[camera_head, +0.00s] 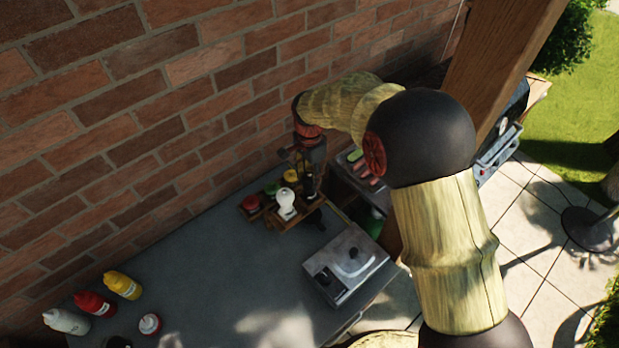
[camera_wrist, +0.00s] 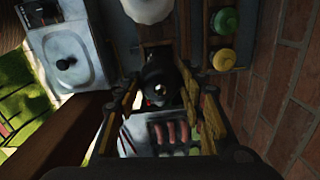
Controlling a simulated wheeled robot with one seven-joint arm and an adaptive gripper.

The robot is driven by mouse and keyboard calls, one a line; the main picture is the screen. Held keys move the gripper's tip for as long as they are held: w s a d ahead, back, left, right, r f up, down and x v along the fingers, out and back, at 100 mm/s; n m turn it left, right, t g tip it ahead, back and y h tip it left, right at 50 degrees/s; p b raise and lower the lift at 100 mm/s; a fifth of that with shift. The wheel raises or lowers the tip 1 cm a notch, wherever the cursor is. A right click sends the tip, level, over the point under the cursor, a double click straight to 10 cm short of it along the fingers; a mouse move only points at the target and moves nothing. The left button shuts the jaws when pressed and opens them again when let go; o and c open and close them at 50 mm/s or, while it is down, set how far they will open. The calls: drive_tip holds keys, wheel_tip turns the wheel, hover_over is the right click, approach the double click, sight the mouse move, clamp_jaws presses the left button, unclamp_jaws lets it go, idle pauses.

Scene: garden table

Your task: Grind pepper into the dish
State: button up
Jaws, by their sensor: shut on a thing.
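My gripper (camera_head: 309,166) is over the wooden rack (camera_head: 311,207) near the brick wall, pointing down. It is shut on a dark, slim, upright thing, which looks like the pepper mill (camera_wrist: 160,90) in the wrist view, between the fingers. Its lower end is hard to make out, so I cannot tell whether it touches the rack. A white mill or shaker (camera_head: 287,203) stands beside it on the rack. No dish is clearly identified; a tray with several sausage-like pieces (camera_wrist: 172,132) lies beyond the rack.
Red (camera_head: 250,203) and yellow (camera_head: 291,176) lidded jars stand by the rack. Yellow (camera_head: 122,285), red (camera_head: 94,304) and white (camera_head: 66,321) bottles stand at the left. The middle counter (camera_head: 215,265) is clear.

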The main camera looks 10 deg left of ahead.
sight(309, 176)
drive_tip(key=m, duration=0.4)
drive_tip(key=shift+b, duration=0.3)
drive_tip(key=shift+m, duration=0.6)
idle(0.5)
idle(0.7)
drive_tip(key=o, duration=1.2)
drive_tip(key=shift+r, duration=0.1)
wheel_tip(309, 176, up, 12)
drive_tip(key=shift+f, duration=0.1)
